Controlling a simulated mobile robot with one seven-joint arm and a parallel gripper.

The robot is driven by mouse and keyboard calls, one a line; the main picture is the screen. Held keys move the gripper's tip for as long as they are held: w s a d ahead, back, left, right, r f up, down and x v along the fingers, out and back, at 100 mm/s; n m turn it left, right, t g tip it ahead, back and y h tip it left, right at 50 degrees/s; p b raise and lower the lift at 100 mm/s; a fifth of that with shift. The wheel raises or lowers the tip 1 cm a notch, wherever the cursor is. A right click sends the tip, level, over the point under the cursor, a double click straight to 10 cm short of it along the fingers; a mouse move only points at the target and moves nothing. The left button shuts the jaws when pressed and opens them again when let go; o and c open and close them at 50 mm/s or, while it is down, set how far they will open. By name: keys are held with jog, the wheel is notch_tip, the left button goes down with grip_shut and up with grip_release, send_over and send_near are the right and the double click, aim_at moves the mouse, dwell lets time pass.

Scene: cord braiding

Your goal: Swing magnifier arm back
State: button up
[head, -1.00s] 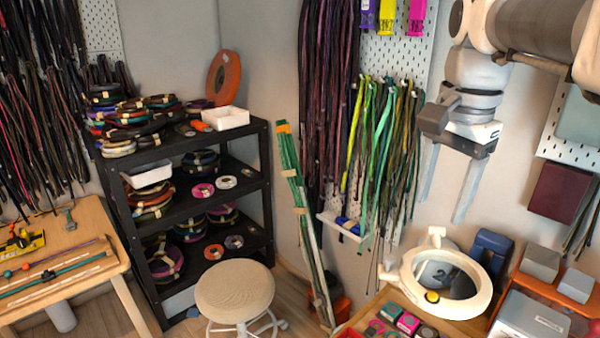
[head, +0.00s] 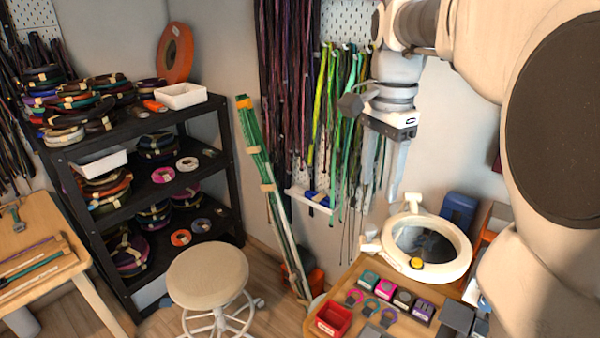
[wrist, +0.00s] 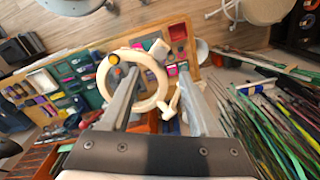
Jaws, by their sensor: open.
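The magnifier (head: 430,246) is a cream ring with a round lens and a yellow-orange knob, above the back of the wooden workbench at the lower right of the head view. Its short arm (head: 412,203) shows at the ring's back left. My gripper (head: 384,168) hangs above and behind the magnifier, fingers pointing down, open and empty. In the wrist view the magnifier ring (wrist: 160,85) lies beyond and partly behind the left finger, and its arm joint (wrist: 172,108) shows between the fingers. I see no contact in the head view; the wrist view leaves the depth unclear.
The workbench (head: 345,290) holds a red bin (head: 333,318) and several small coloured boxes. Hanging cords (head: 345,120) are close behind my gripper. A round stool (head: 208,275) and a black shelf (head: 150,190) stand to the left. A blue object (head: 458,208) stands behind the magnifier.

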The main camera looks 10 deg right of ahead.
aim_at(371, 227)
notch_tip(371, 227, down, 10)
jog(key=shift+r+b, duration=0.2)
jog(key=shift+b, duration=0.15)
jog(key=shift+c, duration=0.4)
grip_shut()
dwell(0.9)
